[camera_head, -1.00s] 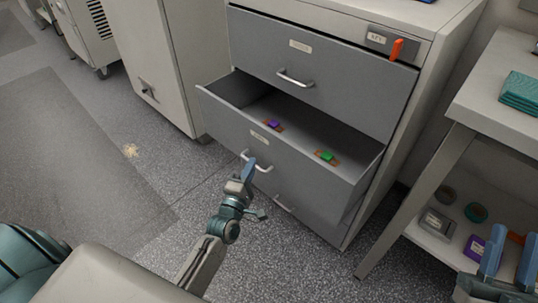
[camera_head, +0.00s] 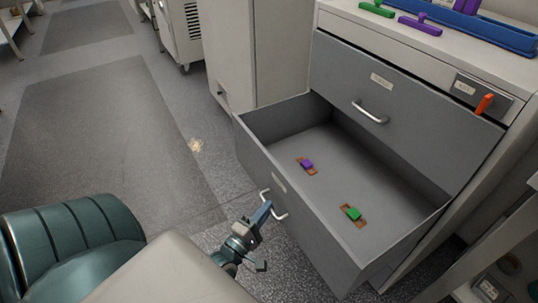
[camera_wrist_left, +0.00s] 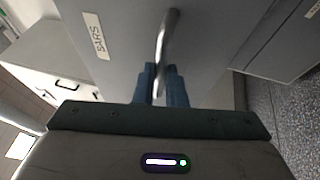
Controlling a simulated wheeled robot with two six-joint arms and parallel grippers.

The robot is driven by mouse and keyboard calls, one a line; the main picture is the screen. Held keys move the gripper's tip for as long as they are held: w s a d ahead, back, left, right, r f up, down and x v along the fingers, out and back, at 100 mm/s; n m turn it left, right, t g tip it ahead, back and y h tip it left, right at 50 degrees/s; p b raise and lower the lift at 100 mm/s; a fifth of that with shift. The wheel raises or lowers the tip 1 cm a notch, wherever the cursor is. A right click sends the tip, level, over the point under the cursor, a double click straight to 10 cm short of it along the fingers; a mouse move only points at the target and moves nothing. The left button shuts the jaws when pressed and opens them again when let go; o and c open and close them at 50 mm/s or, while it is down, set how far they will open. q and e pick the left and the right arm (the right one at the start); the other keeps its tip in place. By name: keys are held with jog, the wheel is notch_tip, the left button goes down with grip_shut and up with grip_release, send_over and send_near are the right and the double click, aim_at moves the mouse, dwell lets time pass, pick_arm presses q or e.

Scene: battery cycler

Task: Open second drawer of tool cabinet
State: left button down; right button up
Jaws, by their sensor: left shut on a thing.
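The tool cabinet (camera_head: 408,118) stands at the right in the head view. Its second drawer (camera_head: 318,232) is pulled well out, with a purple piece (camera_head: 307,164) and a green piece (camera_head: 352,213) lying inside on brown patches. My left gripper (camera_head: 263,212) is at the front of this drawer, shut on its metal bar handle (camera_head: 280,213). In the left wrist view the blue fingers (camera_wrist_left: 162,85) are on either side of the handle (camera_wrist_left: 166,45), beside a label (camera_wrist_left: 96,36). My right gripper is not in view.
The top drawer (camera_head: 395,105) is shut. An orange lever (camera_head: 485,103) sticks out at the cabinet's upper right. A blue tray (camera_head: 470,25) and green and purple pieces lie on top. Bare floor (camera_head: 120,130) is open to the left.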

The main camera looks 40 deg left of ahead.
pick_arm(q)
jog(key=c, duration=1.5)
grip_release()
